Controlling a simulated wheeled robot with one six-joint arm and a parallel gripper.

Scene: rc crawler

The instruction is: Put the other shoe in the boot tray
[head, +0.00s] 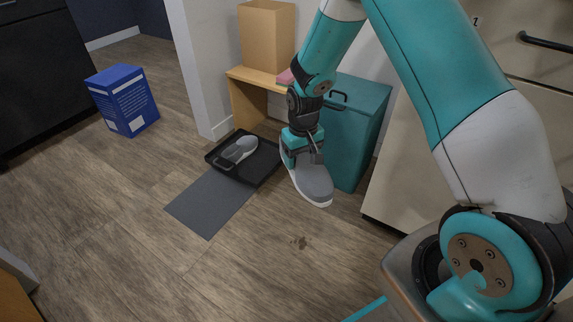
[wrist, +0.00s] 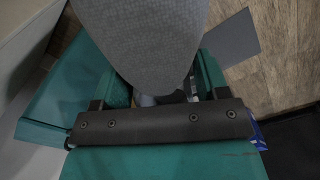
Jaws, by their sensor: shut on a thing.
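A grey shoe with a white sole (head: 312,184) hangs from my gripper (head: 306,152) in the head view, toe pointing down and toward the lower right. My gripper is shut on it, and the grey shoe (wrist: 145,40) fills the top middle of the wrist view. The black boot tray (head: 258,167) lies on the floor to the left of my gripper. Another grey shoe (head: 239,149) lies in the tray, in its left part. The tray's right part looks bare.
A dark grey mat (head: 210,204) lies in front of the tray. A teal cabinet (head: 355,130) stands close behind my gripper. A wooden bench (head: 248,98) with a cardboard box (head: 266,38) stands behind the tray. A blue box (head: 122,100) is far left. Open floor lies in front.

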